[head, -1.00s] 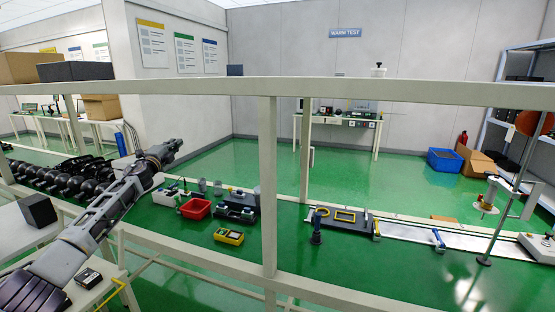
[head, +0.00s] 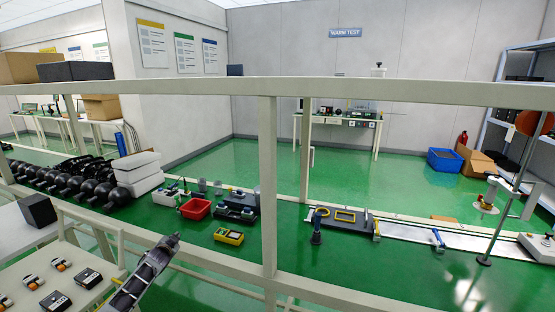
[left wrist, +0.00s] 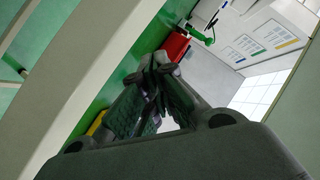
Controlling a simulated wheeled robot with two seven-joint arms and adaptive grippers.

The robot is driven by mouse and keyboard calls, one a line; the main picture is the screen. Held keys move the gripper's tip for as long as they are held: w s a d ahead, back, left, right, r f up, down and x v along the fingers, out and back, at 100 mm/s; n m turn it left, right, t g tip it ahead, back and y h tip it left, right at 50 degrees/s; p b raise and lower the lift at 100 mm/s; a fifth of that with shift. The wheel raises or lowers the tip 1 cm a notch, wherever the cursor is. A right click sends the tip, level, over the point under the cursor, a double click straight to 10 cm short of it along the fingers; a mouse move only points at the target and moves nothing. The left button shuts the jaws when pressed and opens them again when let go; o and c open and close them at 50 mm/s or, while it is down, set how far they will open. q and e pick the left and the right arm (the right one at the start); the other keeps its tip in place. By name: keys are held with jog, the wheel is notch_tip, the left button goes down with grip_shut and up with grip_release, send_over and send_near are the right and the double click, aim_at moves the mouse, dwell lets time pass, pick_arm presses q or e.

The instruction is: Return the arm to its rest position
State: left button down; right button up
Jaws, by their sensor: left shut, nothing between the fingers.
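My left arm comes in at the bottom left of the head view, and its gripper (head: 170,243) points up and to the right, in front of the pale frame rail. It is shut and holds nothing. In the left wrist view the fingers of the left gripper (left wrist: 155,72) meet at their tips with nothing between them. My right gripper is in neither view.
A pale frame with a long rail (head: 400,95) and an upright post (head: 268,190) stands close in front. A pale table (head: 75,265) with small black and orange parts lies at lower left. A red bin (head: 195,208) and a yellow device (head: 229,237) lie beyond the frame.

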pick_arm(q)
jog(key=s+d+f+n+g+h, duration=0.1)
jog(key=s+d+f+n+g, duration=0.2)
jog(key=s+f, duration=1.4)
jog(key=s+d+f+g, duration=0.3)
jog(key=s+d+f, duration=0.2)
jog(key=s+f, duration=1.25)
jog(key=s+d+f+g, duration=0.2)
jog(key=s+f, duration=0.4)
jog(key=s, duration=0.8)
jog(key=s+d+f+g+h, duration=0.1)
jog(key=s+f, duration=0.6)
jog(key=s, duration=0.8)
jog(key=s+d+f+n+g, duration=0.1)
jog(key=s+d+f+g, duration=0.2)
jog(key=s, duration=1.1)
notch_tip(320, 180, down, 4)
jog(key=d, duration=0.2)
jog(key=shift+s+d, duration=0.3)
jog(key=shift+s, duration=0.1)
